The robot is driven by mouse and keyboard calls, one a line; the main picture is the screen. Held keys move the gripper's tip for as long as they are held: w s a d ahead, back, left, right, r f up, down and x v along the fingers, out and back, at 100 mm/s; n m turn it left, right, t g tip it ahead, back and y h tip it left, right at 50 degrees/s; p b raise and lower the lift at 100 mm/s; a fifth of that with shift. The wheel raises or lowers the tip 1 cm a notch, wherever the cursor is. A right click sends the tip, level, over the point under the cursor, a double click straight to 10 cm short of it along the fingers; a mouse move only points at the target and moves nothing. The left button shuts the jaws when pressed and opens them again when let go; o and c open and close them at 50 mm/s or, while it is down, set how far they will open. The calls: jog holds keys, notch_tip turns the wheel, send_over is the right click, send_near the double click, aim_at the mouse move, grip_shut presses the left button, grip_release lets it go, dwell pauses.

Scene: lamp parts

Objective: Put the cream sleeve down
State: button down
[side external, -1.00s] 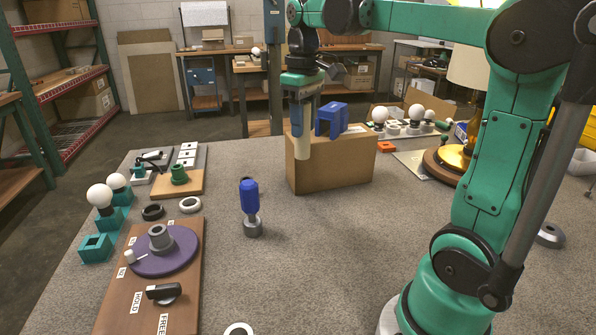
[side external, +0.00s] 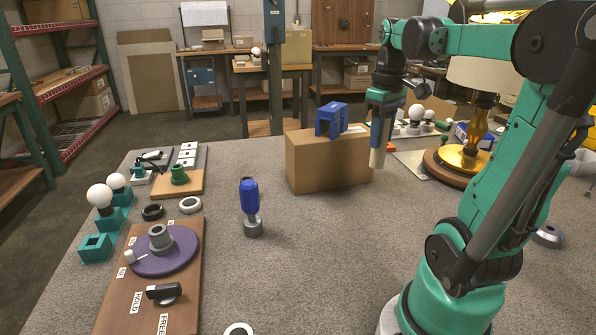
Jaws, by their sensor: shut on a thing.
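My gripper (side external: 380,138) is shut on the cream sleeve (side external: 377,158), a pale tube that hangs upright below the blue fingers. The upper part of the sleeve is hidden by the fingers.
The cardboard box (side external: 325,165) bears a blue bracket (side external: 333,118). A lamp with a brass body (side external: 465,158) and a wooden base stands at right. A blue tool (side external: 249,196) stands mid-table. A board with a purple disc (side external: 185,258) lies at left. The grey table's centre is open.

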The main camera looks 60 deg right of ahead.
notch_tip(320, 180, down, 15)
jog(key=shift+r, duration=0.1)
dwell(0.4)
jog(key=shift+f, duration=0.2)
jog(key=c, duration=0.6)
grip_release()
jog(key=shift+o, duration=0.2)
notch_tip(320, 180, up, 12)
jog(key=w+a+f+n+t, duration=0.1)
jog(key=w+a+t, duration=0.2)
jog(key=a, duration=0.7)
jog(key=w+a+f+n+t, duration=0.1)
jog(key=w+a+t, duration=0.3)
jog(key=a, duration=0.7)
jog(key=shift+w+f+n, duration=0.25)
jog(key=shift+w+n, duration=0.25)
jog(key=shift+w, duration=0.45)
